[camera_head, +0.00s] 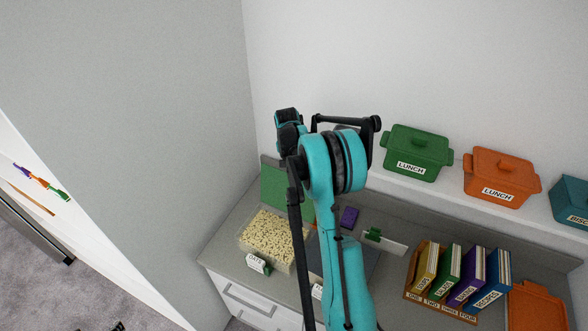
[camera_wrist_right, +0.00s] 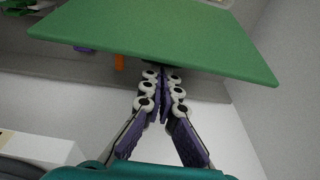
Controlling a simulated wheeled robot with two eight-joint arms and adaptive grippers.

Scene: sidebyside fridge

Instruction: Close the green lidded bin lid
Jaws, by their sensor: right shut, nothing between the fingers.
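In the head view, the bin (camera_head: 266,236) is a clear box full of pale pieces, on the counter by the left wall. Its flat green lid (camera_head: 272,188) stands open at the back of the bin, partly hidden by my arm. In the right wrist view, the green lid (camera_wrist_right: 160,32) spans the top as a broad panel. My right gripper (camera_wrist_right: 164,76) is shut and empty, its fingertips at the lid's lower edge in that view. I cannot tell whether they touch it. My right gripper is not clearly visible in the head view. My left gripper is not in view.
A shelf above holds a green lunch pot (camera_head: 418,154), an orange one (camera_head: 502,178) and a teal one (camera_head: 572,200). A file box of labelled folders (camera_head: 460,278) and an orange container (camera_head: 536,308) stand on the counter at right. A grey wall (camera_head: 215,120) bounds the left.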

